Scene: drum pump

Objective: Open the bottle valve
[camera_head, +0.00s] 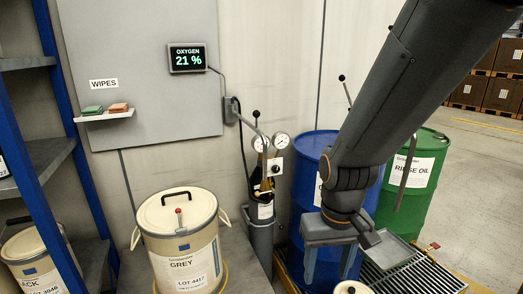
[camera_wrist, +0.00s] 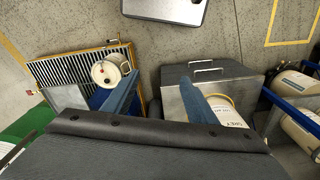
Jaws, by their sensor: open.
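The grey gas bottle (camera_head: 261,240) stands upright against the wall in the head view. Two round gauges (camera_head: 280,140) and brass-coloured fittings (camera_head: 267,166) sit at its top. A small dark knob (camera_head: 276,170) shows beside the fittings; I cannot tell for sure if it is the bottle valve. My gripper (camera_head: 332,278) hangs downward to the right of the bottle, in front of the blue drum, apart from the bottle. In the wrist view my gripper (camera_wrist: 160,88) has its two fingers spread wide with nothing between them. I cannot make out the valve in the wrist view.
A cream drum labelled GREY (camera_head: 180,240) stands left of the bottle. A blue drum (camera_head: 310,180) and a green drum (camera_head: 405,190) stand to the right. A slatted grate (camera_head: 420,278) lies low at right. A blue-post shelf (camera_head: 70,150) borders the left. Open floor lies far right.

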